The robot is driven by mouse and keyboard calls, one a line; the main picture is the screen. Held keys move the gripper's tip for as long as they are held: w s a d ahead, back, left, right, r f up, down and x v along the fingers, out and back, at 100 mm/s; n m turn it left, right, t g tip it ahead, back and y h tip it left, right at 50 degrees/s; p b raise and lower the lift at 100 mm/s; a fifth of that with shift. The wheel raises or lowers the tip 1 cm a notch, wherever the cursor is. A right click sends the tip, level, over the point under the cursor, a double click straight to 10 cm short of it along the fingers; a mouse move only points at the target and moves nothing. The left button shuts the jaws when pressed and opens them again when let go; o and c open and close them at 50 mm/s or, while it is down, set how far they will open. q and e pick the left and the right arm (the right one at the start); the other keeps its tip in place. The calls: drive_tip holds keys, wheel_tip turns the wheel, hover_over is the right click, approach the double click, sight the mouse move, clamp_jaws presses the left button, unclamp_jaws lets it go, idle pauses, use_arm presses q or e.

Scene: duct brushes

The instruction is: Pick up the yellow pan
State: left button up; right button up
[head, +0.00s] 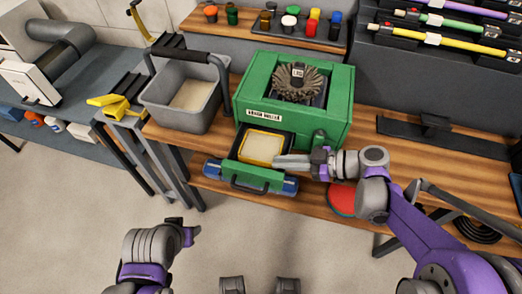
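The yellow pan (263,147) shows as a yellow-rimmed tray with a pale inside. It sits in the pulled-out drawer (257,179) of a green box (311,119) labelled as a brush roller. My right gripper (280,162) reaches in from the right, with its fingertips at the pan's front right corner. I cannot tell whether the fingers touch the rim or are closed on it. My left gripper (186,228) is low, over the floor in front of the bench, away from the pan. Its finger opening is unclear.
A grey bin (184,98) stands left of the green box. A yellow tool (112,105) lies farther left. A red disc (341,199) is on the lower shelf beneath my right arm. A black bracket (436,131) lies on the bench at right. The floor in front is clear.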

sight(264, 162)
drive_tip(key=x, duration=0.5)
drive_tip(key=shift+a+f, duration=0.1)
drive_tip(key=shift+a, duration=0.15)
clamp_jaws()
idle(1.4)
